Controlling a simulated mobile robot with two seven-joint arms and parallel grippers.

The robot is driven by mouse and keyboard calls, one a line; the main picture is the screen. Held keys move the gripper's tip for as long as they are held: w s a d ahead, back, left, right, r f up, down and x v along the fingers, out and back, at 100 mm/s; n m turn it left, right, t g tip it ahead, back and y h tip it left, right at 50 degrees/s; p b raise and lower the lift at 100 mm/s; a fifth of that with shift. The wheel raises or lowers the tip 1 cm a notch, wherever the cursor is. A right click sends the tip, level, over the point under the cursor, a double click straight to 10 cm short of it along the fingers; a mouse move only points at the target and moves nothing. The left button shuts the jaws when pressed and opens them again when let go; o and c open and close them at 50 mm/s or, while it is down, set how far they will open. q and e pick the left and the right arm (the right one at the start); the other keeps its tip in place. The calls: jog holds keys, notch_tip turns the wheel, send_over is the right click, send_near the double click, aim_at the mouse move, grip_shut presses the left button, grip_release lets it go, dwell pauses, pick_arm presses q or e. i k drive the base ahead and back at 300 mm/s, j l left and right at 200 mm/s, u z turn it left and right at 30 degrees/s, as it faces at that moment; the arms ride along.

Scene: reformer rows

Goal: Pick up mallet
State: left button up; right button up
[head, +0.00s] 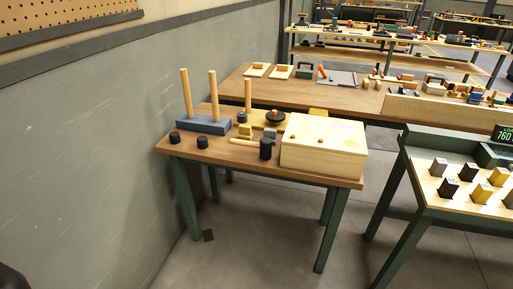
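The mallet (265,149) appears to be the piece with a black cylindrical head and a pale wooden handle (243,142) pointing left. It is on the small wooden table (220,160) with green legs, just left of a pale wooden box (325,147). The handle lies about level. Neither of my grippers is in view.
A blue block with upright wooden pegs (204,125) stands at the table's back left. Small black pieces (202,142) sit at its front left. A dark round piece (275,117) is behind the mallet. A longer bench (335,97) adjoins behind. A green-framed stand (425,205) is at right.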

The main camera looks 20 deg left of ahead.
aim_at(265, 145)
jog(key=i+j, duration=0.4)
jog(key=j, duration=0.15)
jog(key=i+l+u, duration=0.65)
jog(key=i+l, duration=0.15)
jog(key=l, duration=0.15)
